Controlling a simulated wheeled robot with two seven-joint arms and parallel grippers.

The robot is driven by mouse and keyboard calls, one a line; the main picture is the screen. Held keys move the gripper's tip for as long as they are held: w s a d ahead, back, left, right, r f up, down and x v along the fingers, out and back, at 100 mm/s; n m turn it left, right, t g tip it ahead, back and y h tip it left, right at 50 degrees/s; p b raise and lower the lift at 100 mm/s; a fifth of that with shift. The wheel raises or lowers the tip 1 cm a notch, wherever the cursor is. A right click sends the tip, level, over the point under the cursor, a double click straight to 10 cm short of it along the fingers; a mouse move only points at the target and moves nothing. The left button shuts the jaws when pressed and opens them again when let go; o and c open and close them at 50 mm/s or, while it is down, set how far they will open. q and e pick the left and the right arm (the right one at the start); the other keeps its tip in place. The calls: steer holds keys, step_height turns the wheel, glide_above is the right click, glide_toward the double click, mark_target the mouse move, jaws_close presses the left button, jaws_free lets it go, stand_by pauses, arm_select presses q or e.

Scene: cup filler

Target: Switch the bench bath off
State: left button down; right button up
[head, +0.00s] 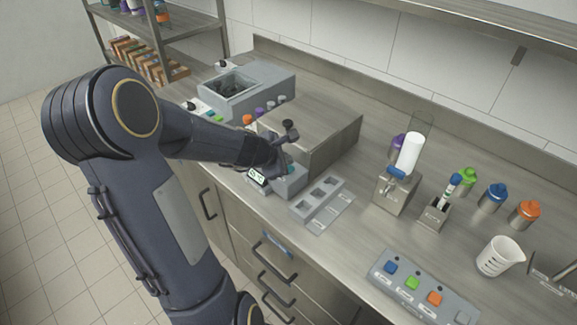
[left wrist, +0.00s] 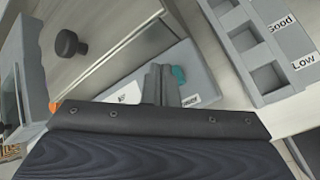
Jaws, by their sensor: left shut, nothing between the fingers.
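A grey unit with an open rectangular basin (head: 229,88), which looks like the bench bath, stands at the back left of the counter. A black knob (head: 191,105) is at its front left. My left gripper (head: 284,164) is shut and empty, away from that unit, at a low grey panel (head: 290,183) with a lit display (head: 257,175). In the left wrist view, the shut fingers (left wrist: 160,78) are just beside a teal button (left wrist: 178,73) on this panel. I cannot tell whether they touch it. The display's digits are too small to read surely. My right gripper is not in view.
A steel box (head: 318,115) with a black knob (left wrist: 68,43) stands behind the panel. A slotted tray (head: 322,204) marked Good and Low lies to the right. A button box (head: 422,286), a beaker (head: 497,257) and several coloured bottles stand farther right.

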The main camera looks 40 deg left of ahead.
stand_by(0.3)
arm_select(q)
steer(key=shift+f+b, duration=0.45)
steer(key=shift+f, duration=0.25)
stand_by(0.3)
steer(key=shift+r, duration=0.1)
steer(key=shift+r+p, duration=0.4)
steer(key=shift+r, duration=0.2)
step_height(320, 180, up, 6)
steer(key=p, duration=0.5)
steer(key=shift+p, duration=0.4)
